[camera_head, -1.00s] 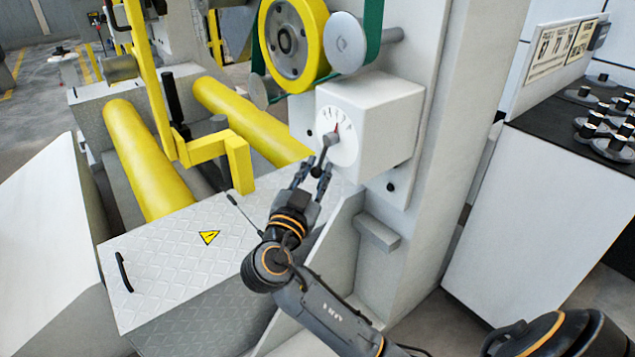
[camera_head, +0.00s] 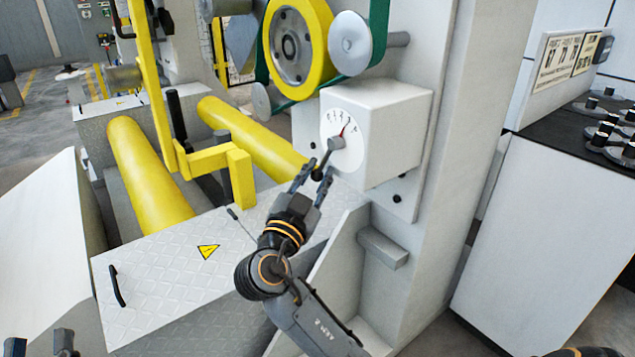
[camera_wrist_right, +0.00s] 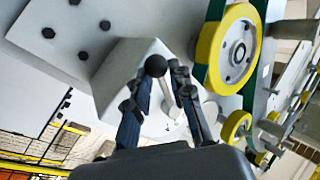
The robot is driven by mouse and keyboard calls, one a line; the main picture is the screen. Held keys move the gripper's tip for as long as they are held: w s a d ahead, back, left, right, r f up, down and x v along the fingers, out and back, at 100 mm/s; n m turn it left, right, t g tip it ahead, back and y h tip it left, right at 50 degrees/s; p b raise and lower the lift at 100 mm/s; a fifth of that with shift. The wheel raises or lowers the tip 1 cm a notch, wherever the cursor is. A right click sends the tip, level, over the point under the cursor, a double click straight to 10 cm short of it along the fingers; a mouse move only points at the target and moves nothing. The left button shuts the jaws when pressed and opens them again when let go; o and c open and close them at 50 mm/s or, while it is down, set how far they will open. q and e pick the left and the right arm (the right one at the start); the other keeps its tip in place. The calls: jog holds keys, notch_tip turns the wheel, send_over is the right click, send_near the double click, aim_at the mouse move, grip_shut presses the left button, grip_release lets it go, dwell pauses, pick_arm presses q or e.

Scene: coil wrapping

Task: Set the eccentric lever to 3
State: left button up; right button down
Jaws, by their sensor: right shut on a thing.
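The white dial box (camera_head: 395,135) is on the machine column, with a round scale (camera_head: 352,155) on its front. A red pointer (camera_head: 344,130) points up and slightly right; the scale figures are too small to read. The eccentric lever (camera_head: 327,158) slants down-left from its hub and ends in a black ball, clear in the wrist view (camera_wrist_right: 155,66). My right gripper (camera_head: 315,180) is shut on the lever near its ball end, with its fingers on either side in the wrist view (camera_wrist_right: 163,98). My left gripper (camera_head: 40,345) shows at the bottom-left edge, fingers apart and apparently empty.
A yellow wheel (camera_head: 318,45) with a green belt (camera_head: 378,30) sits above the box. Yellow rollers (camera_head: 150,175) and a yellow bracket (camera_head: 240,180) stand left of my right arm. A grey ledge (camera_head: 383,248) juts out below the box. Dark-topped cabinet (camera_head: 540,230) at right.

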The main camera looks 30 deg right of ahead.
jog(key=shift+w+b, duration=0.1)
jog(key=shift+b, duration=0.2)
pick_arm(q)
jog(key=s+r+t, duration=0.2)
jog(key=r, duration=0.1)
jog(key=shift+s+a+r+t+h, duration=0.1)
jog(key=shift+s+r+t+h, duration=0.1)
jog(key=shift+t+h, duration=0.1)
pick_arm(e)
jog(key=c, duration=1.5)
grip_release()
jog(key=shift+o, duration=0.2)
jog(key=shift+a, duration=0.1)
jog(key=v, duration=1.2)
jog(key=shift+f, duration=0.15)
